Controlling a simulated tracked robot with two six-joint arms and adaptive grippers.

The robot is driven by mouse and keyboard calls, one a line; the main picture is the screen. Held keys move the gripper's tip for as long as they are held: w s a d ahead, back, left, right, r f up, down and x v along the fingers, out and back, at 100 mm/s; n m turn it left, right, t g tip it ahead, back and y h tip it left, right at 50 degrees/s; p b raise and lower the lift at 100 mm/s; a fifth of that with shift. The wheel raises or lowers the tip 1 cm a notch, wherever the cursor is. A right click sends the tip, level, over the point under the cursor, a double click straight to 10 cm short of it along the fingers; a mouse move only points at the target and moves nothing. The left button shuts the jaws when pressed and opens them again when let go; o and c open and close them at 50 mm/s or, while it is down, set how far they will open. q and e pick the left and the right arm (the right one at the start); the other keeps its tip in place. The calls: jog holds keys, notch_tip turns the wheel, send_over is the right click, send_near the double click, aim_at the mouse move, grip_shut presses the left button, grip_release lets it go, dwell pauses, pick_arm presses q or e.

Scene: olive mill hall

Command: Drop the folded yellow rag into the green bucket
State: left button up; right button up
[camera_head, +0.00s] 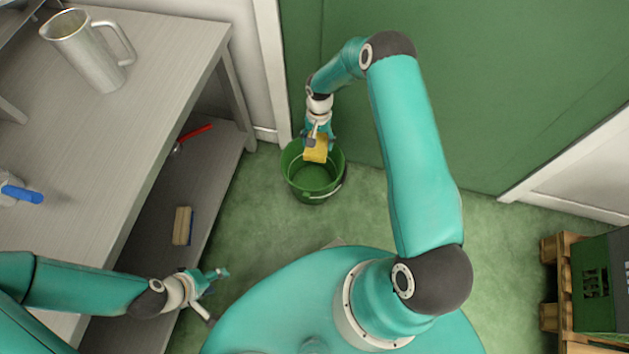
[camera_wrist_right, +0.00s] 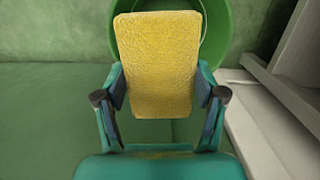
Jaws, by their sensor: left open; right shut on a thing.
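The folded yellow rag (camera_head: 316,149) is held by my right gripper (camera_head: 319,139) over the green bucket (camera_head: 314,178), near the bucket's back rim in the head view. In the right wrist view the rag (camera_wrist_right: 158,65) fills the space between the two fingers of my right gripper (camera_wrist_right: 160,90), which are shut on its sides. The bucket's rim (camera_wrist_right: 216,30) shows behind the rag there. The bucket stands upright on the floor and its visible inside looks empty. My left gripper (camera_head: 220,290) is open and empty, low at the left, beside the shelf unit.
A grey workbench (camera_head: 150,130) with a metal jug (camera_head: 88,50) stands at the left. Its lower shelf (camera_head: 205,195) holds a brush (camera_head: 183,226) and a red-handled tool (camera_head: 195,132). A pallet (camera_head: 562,285) with a green crate (camera_head: 600,285) is at the right. The green floor around the bucket is clear.

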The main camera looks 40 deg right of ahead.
jog(key=shift+f+b, duration=1.45)
jog(key=shift+f, duration=1.7)
jog(key=o, duration=1.2)
jog(key=shift+r, duration=0.1)
jog(key=r, duration=0.7)
jog(key=w+d+r, duration=0.1)
jog(key=r, duration=0.3)
jog(key=shift+r, duration=0.3)
